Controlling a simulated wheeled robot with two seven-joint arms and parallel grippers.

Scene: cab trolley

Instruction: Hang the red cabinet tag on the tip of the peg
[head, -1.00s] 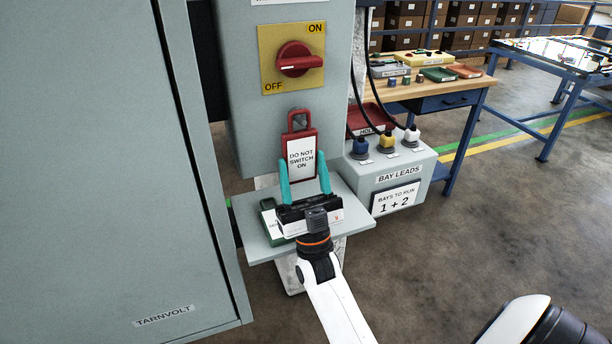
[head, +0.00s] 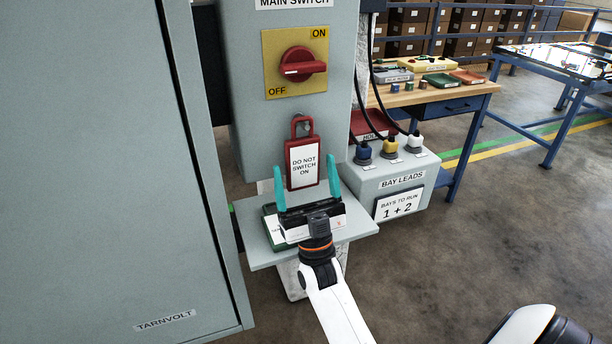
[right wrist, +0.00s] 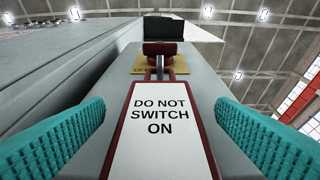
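The red cabinet tag (head: 303,163), with a white "DO NOT SWITCH ON" face, hangs upright against the grey switch box, below the red switch handle. It also shows large in the right wrist view (right wrist: 160,118). A small pale metal peg (head: 307,121) shows at the tag's top loop, which appears to hang on it; how far along the peg it sits I cannot tell. My right gripper (head: 306,184) is open, with its teal fingers on either side of the tag's lower part and a gap on both sides. My left gripper is out of view.
A grey shelf (head: 268,256) below the tag carries a green item (head: 271,227), partly behind my gripper. The big grey cabinet (head: 100,180) stands close on the left. The bay leads box (head: 387,177), with cables and coloured plugs, stands to the right.

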